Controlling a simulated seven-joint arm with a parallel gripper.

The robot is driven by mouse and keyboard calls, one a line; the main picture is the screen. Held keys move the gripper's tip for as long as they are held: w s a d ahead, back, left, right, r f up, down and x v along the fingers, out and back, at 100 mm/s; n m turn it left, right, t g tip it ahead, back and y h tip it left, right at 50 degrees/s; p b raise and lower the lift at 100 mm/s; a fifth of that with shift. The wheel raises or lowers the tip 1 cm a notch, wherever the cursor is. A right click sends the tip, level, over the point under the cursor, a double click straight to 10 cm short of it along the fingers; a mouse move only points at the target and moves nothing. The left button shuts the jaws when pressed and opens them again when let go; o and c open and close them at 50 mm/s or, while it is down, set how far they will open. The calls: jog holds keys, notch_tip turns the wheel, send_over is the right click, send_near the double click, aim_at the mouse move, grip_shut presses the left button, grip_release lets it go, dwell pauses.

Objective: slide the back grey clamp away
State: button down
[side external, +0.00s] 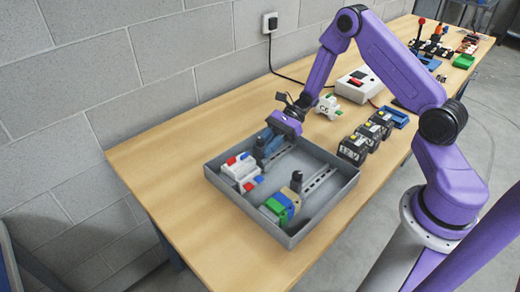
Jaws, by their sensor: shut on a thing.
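A shallow grey tray (330,204) sits on the wooden bench and holds two slotted metal rails. My gripper (266,138) is over the back rail, pointing down, shut on the back grey clamp (261,147), which is small and partly hidden by the fingers. A blue piece (273,147) shows right beside it. White modules with red and blue parts (241,170) are at the left end of the back rail. On the front rail (318,180), a dark grey clamp (296,181) stands beside green, blue and beige blocks (281,206).
A white device with green parts (328,106) and several black modules (365,140) stand behind and right of the tray. A white box with a red switch (361,84) and a blue bin (396,117) are farther back. The bench left of the tray is clear.

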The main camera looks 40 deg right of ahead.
jog(key=shift+d, duration=1.75)
jog(key=c, duration=0.9)
grip_release()
jog(key=v, duration=1.7)
jog(key=shift+d, duration=0.3)
